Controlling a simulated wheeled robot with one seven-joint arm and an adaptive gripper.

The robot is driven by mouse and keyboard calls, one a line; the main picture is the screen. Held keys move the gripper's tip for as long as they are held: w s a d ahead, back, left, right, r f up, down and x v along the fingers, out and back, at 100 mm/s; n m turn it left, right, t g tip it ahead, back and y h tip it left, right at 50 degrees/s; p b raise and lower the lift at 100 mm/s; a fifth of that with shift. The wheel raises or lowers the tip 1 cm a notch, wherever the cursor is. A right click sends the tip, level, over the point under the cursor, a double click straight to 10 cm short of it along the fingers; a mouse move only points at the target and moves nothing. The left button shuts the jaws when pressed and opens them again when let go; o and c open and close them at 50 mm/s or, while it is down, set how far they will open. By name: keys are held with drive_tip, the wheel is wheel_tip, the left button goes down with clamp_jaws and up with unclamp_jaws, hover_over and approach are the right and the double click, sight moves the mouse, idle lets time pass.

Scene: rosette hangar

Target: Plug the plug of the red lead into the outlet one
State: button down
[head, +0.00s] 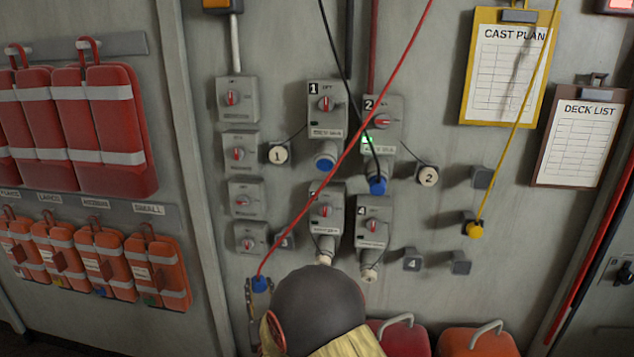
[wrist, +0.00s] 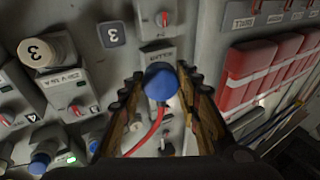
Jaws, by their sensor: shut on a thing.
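The red lead (head: 345,154) runs from the top of the head view down to its blue plug (head: 260,284). My gripper (head: 259,291) is shut on this plug, which stands between the fingers in the wrist view (wrist: 160,84), with the red lead (wrist: 149,132) trailing from it. Outlet one (head: 326,110) is a grey switch box marked 1, up and to the right of my gripper. Its blue socket (head: 325,163) faces down and is uncovered. A round cap (head: 278,154) marked 1 sits beside it, on a thin cord. The plug is well apart from the socket.
A black lead's blue plug (head: 377,185) is in outlet two (head: 382,120), which shows a green light. Outlets three (head: 325,208) and four (head: 373,220) have pale caps below. A yellow plug (head: 474,229) sits at right. The red lead crosses in front of the outlets.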

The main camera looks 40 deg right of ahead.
drive_tip(key=s+d+r+m+g+h+p, duration=0.1)
drive_tip(key=d+r+m+h+p, duration=0.15)
drive_tip(key=d+r, duration=0.4)
drive_tip(key=s+d+r+m+g+h+p, duration=0.1)
drive_tip(key=d+r+h+p, duration=0.25)
drive_tip(key=r, duration=0.65)
drive_tip(key=m+g+h+p, duration=0.2)
drive_tip(key=h+p, duration=0.1)
drive_tip(key=p, duration=0.1)
approach(325, 165)
drive_tip(key=shift+p+x, duration=1.25)
drive_tip(key=shift+x, duration=1.45)
drive_tip(key=shift+b, duration=1.75)
drive_tip(key=shift+w+d+r, duration=0.2)
drive_tip(key=shift+w+d, duration=0.1)
drive_tip(key=shift+d, duration=0.05)
drive_tip(key=c, duration=1.2)
unclamp_jaws()
drive_tip(key=v, duration=1.2)
drive_tip(key=shift+s, duration=0.1)
